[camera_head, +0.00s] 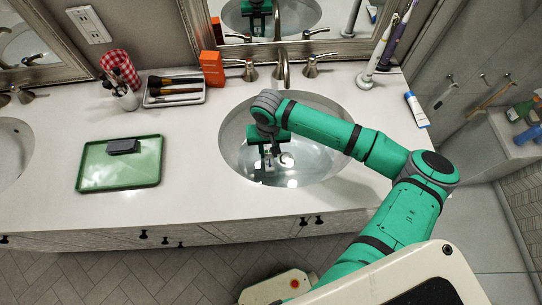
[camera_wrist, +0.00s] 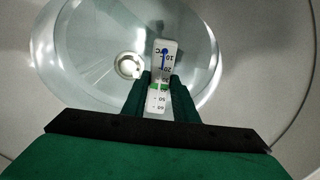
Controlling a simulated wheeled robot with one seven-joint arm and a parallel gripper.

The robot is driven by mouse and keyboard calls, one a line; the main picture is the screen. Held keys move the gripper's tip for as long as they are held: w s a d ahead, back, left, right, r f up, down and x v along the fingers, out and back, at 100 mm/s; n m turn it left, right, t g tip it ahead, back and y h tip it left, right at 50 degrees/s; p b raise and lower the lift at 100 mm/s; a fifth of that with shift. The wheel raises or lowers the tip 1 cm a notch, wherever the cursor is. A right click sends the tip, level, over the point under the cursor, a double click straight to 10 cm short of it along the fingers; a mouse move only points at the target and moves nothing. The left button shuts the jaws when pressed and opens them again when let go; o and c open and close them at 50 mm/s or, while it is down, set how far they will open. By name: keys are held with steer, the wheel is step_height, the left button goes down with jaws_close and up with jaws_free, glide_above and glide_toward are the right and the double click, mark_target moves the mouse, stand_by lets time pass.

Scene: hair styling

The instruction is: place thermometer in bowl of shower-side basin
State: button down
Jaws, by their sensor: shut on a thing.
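In the wrist view my gripper (camera_wrist: 160,88) is shut on the thermometer (camera_wrist: 165,52), a small white strip with printed numbers and a blue mark. The thermometer sticks out past the fingertips, over the basin bowl (camera_wrist: 85,50), with the drain to its left in the picture. In the head view my gripper (camera_head: 268,162) is over the shower-side basin (camera_head: 318,160), the oval bowl at the right of the counter. The thermometer is too small to make out clearly there. How far it is above the bowl's bottom I cannot tell.
A faucet (camera_head: 282,70) stands behind the basin. A green tray (camera_head: 120,172) with a dark block lies to the left. An orange box (camera_head: 212,69), a brush tray (camera_head: 174,91), electric toothbrushes (camera_head: 386,58) and a tube (camera_head: 416,110) stand or lie around.

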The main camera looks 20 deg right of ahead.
mark_target(269, 154)
steer(key=shift+w+f, duration=0.1)
steer(key=shift+f, duration=2.2)
steer(key=shift+a, duration=0.1)
steer(key=c, duration=1.4)
jaws_free()
steer(key=shift+s, duration=0.2)
